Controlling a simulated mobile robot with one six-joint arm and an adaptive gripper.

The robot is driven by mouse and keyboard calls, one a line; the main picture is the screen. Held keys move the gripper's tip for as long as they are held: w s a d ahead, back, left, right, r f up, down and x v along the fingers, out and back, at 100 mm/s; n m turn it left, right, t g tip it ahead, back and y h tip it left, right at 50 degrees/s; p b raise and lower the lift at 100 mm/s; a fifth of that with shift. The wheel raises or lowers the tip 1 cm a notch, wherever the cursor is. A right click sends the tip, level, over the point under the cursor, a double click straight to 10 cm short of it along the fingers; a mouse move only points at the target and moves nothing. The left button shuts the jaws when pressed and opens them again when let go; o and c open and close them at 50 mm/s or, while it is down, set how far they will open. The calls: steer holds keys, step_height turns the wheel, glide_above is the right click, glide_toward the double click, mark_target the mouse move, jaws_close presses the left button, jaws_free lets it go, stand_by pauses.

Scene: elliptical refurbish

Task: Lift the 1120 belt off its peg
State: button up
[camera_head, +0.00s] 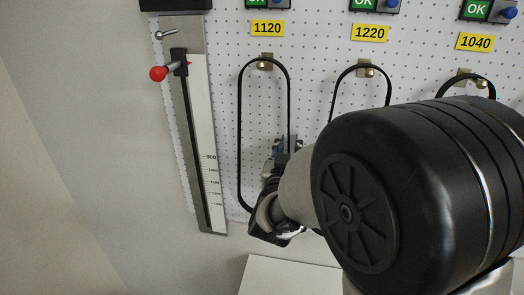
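The 1120 belt (239,130) is a thin black loop hanging long and narrow on the pegboard. Its top passes over a brass-coloured peg (265,63) below the yellow 1120 label (267,28). My gripper (281,152) is at the lower right side of the loop, well below the peg. My own wrist and arm hide most of the gripper and the lower right part of the belt. I cannot tell whether the fingers touch the belt, or whether they are open or shut.
The 1220 belt (334,100) and the 1040 belt (438,92) hang on pegs to the right, partly behind my arm. A measuring scale with a red-knobbed slider (158,73) stands to the left. A white surface (285,277) lies below the board.

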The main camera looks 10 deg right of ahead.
jaws_close()
steer(key=shift+r, duration=0.1)
stand_by(0.5)
steer(key=shift+s+r, duration=0.15)
steer(key=shift+r, duration=0.4)
step_height(320, 180, up, 6)
steer(key=shift+p, duration=0.4)
steer(key=b+v, duration=0.4)
steer(key=v, duration=1.5)
steer(key=shift+s, duration=0.35)
steer(key=shift+a, duration=0.1)
